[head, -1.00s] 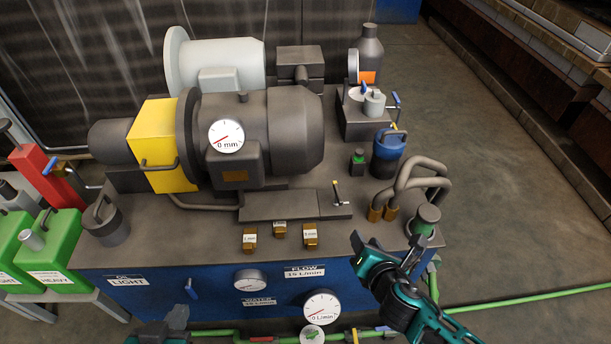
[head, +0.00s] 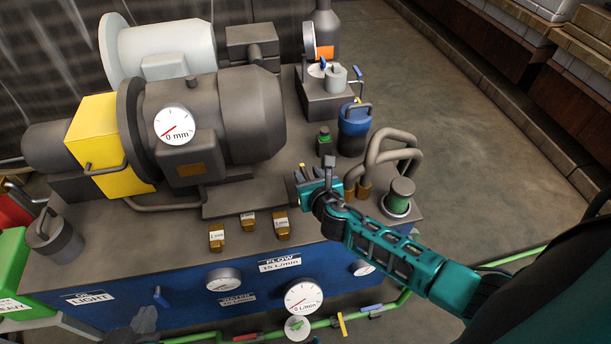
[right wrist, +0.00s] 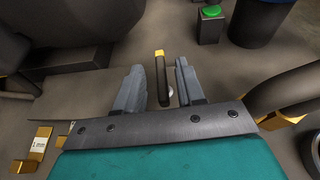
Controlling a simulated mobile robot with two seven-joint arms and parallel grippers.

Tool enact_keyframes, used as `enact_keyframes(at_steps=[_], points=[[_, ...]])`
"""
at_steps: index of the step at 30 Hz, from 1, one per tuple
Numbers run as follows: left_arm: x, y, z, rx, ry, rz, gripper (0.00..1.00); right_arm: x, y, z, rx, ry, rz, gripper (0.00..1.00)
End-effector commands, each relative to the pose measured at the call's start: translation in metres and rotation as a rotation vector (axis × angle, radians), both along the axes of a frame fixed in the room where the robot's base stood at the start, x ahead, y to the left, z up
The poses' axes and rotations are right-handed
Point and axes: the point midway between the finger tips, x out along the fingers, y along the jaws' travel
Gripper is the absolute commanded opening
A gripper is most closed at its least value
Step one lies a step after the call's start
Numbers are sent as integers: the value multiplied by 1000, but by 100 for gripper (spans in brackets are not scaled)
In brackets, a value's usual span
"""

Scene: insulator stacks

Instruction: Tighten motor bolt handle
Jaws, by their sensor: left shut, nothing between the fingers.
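The motor bolt handle (right wrist: 160,72) is a small dark lever with a yellow tip, standing at the edge of the motor's base plate. In the head view only its yellow tip (head: 302,170) shows beside my right gripper (head: 306,176); the rest is hidden. The right wrist view shows my right gripper (right wrist: 160,65) open, with the handle between its two grey fingers and a visible gap on each side. My left gripper (head: 146,320) is low at the bottom edge of the head view, in front of the blue cabinet, shut and empty.
The grey motor (head: 200,120) with its dial stands behind my right gripper. Several brass blocks (head: 282,224) line the front edge.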

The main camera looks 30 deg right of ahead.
Motion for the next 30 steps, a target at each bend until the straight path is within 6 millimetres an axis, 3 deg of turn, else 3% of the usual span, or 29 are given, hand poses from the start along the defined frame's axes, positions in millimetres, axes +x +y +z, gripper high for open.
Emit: enact_keyframes(at_steps=[6,16,28,30], points=[[1,0,-10,0,-1,0,0,20,-3,-10,1,0,0,38],[-2,0,-13,-1,6,0,0,23,-4,-10,1,1,0,38],[-4,-1,-14,-5,11,5,0,23,-4,-10,1,1,0,1],[-4,-1,-14,-6,11,5,0,23,-4,-10,1,1,0,0]])
